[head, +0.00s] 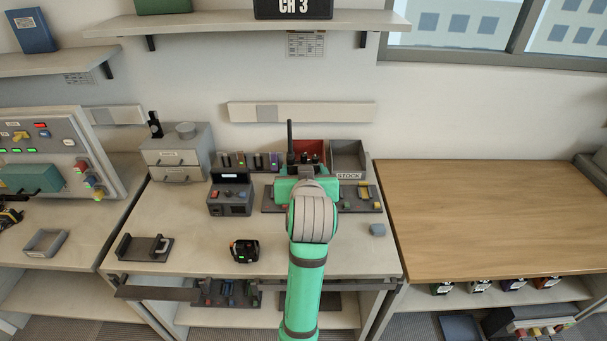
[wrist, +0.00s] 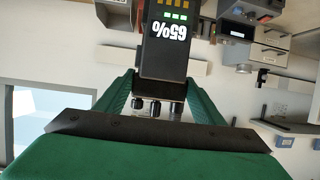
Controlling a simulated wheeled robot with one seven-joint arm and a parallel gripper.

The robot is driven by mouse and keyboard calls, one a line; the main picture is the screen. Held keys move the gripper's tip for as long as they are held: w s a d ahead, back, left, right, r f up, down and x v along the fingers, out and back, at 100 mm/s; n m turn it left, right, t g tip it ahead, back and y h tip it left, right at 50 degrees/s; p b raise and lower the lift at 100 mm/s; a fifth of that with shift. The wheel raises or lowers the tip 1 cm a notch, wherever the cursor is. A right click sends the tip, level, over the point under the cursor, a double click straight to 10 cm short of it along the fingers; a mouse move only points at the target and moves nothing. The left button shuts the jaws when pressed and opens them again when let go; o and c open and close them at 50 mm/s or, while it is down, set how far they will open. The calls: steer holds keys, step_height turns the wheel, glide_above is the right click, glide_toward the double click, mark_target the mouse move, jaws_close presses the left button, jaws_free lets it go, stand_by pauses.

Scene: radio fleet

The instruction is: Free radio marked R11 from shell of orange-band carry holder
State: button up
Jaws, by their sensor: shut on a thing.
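My gripper (head: 305,186) is at the back of the middle bench, in front of the bins. It is shut on a dark radio (head: 291,150), whose antenna stands upright above the fingers. In the wrist view the green fingers (wrist: 158,105) flank the radio's body (wrist: 165,62), which shows a 65% readout, lit bars and small knobs. No R11 mark is readable on it. My gripper and arm hide its lower part in the head view. I cannot make out an orange-band holder around it.
A grey STOCK bin (head: 348,160) and a red bin (head: 311,150) stand behind my gripper. A grey device (head: 230,196) is to the left, with a drawer unit (head: 176,153) beyond. A dark cradle (head: 145,247) lies front left. The wooden table (head: 480,215) is bare.

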mark_target(303, 160)
steer(key=shift+r, duration=1.8)
